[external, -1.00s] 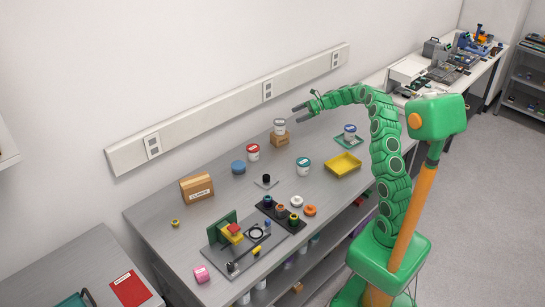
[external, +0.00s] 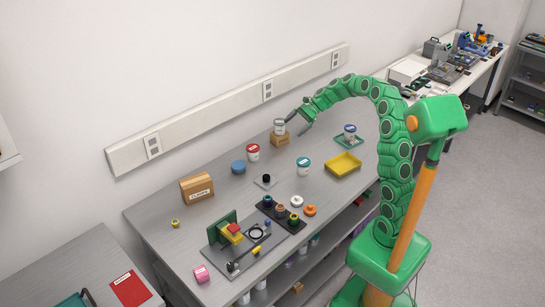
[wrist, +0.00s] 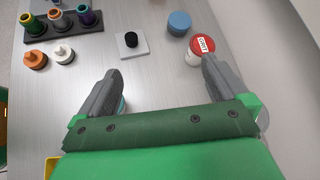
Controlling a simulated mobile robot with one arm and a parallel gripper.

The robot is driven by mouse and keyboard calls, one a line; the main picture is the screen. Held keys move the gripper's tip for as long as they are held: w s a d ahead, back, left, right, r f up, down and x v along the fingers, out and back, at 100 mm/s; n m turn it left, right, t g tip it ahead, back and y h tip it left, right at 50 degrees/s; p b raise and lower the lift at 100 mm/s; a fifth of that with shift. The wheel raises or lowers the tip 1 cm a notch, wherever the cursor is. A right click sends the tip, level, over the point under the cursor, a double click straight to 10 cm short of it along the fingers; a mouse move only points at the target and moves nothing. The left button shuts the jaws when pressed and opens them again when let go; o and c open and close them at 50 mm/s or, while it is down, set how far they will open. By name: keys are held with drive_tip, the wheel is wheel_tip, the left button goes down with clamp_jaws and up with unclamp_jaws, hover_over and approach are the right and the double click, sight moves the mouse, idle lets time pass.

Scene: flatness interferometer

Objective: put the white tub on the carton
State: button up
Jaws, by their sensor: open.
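A white tub (external: 279,128) with a pale lid stands upright on the small brown carton (external: 281,141) near the wall. My gripper (external: 298,122) is open and empty, just right of the tub in the external view, with one fingertip close to it. I cannot tell whether they touch. In the wrist view my gripper (wrist: 160,68) has its two fingers wide apart with nothing held between them. A pale edge behind the right finger may be the white tub; most of it is hidden there.
A red-lidded tub (external: 253,153), a teal-lidded tub (external: 304,167) and a blue round container (external: 238,167) stand nearby. A yellow tray (external: 343,165) and a blue-lidded tub (external: 350,131) on a green tray are to the right. A larger CLAMPS box (external: 197,188) stands left.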

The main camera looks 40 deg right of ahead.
drive_tip(key=s+a+n+g+h, duration=0.2)
drive_tip(key=s+a+n, duration=0.3)
drive_tip(key=s, duration=0.6)
drive_tip(key=s+a+n+g+h, duration=0.2)
drive_tip(key=s+a+n, duration=0.25)
drive_tip(key=s, duration=0.65)
drive_tip(key=s+d+f+n+h, duration=0.1)
drive_tip(key=s+d+n+h, duration=0.1)
drive_tip(key=s, duration=0.6)
drive_tip(key=s+d+f+n+h, duration=0.1)
drive_tip(key=s+d+n+h, duration=0.1)
drive_tip(key=s, duration=0.6)
drive_tip(key=s+d+f+n+g+h, duration=0.1)
drive_tip(key=s+d+n+h, duration=0.1)
drive_tip(key=s+n, duration=0.2)
drive_tip(key=s, duration=0.3)
drive_tip(key=shift+s+f+h, duration=0.3)
drive_tip(key=shift+s, duration=0.1)
